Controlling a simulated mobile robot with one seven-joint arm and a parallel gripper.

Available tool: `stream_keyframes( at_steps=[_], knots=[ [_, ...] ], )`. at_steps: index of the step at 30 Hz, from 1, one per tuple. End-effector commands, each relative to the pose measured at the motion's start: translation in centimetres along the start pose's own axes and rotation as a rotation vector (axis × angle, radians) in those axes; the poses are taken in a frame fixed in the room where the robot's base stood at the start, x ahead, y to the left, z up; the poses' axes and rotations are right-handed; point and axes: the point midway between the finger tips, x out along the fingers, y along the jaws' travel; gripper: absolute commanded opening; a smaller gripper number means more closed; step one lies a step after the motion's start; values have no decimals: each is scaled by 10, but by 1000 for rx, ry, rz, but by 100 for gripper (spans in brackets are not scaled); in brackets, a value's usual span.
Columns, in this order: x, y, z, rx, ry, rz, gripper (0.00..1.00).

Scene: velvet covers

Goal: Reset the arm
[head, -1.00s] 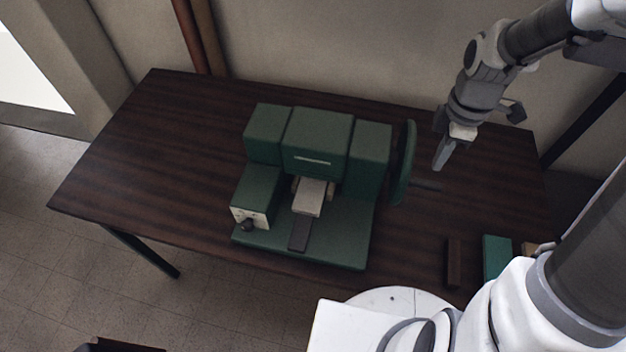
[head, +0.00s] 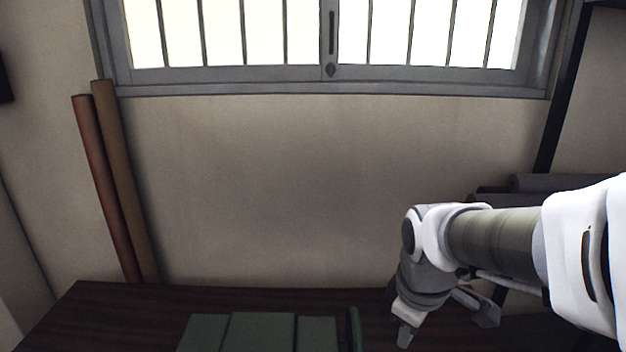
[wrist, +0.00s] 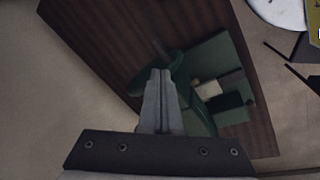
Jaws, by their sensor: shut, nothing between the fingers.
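My gripper (head: 405,335) hangs at the lower right of the head view, over the right part of the dark wooden table (head: 90,310). Its fingers point down and are shut with nothing between them. In the wrist view my gripper (wrist: 161,80) shows its two fingers side by side, pressed together. A green machine (head: 262,332) stands on the table to the left of my gripper; the head view shows only its top. The wrist view shows the green machine (wrist: 215,60) below and beyond the fingers, apart from them.
Two long rolls (head: 120,190), reddish and brown, lean on the wall at the left. A barred window (head: 330,40) is above. Dark rolls (head: 560,183) lie at the right behind my arm. The wall between is bare.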

Motion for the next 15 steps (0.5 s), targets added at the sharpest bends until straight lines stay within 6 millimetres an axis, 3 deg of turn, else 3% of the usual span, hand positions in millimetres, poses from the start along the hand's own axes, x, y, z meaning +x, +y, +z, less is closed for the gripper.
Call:
stream_keyframes(
  at_steps=[6, 15],
  knots=[
    [-37, -21, 19, 355, 99, 71, 0],
    [-65, -49, 42, 747, 234, 81, 0]
  ],
)
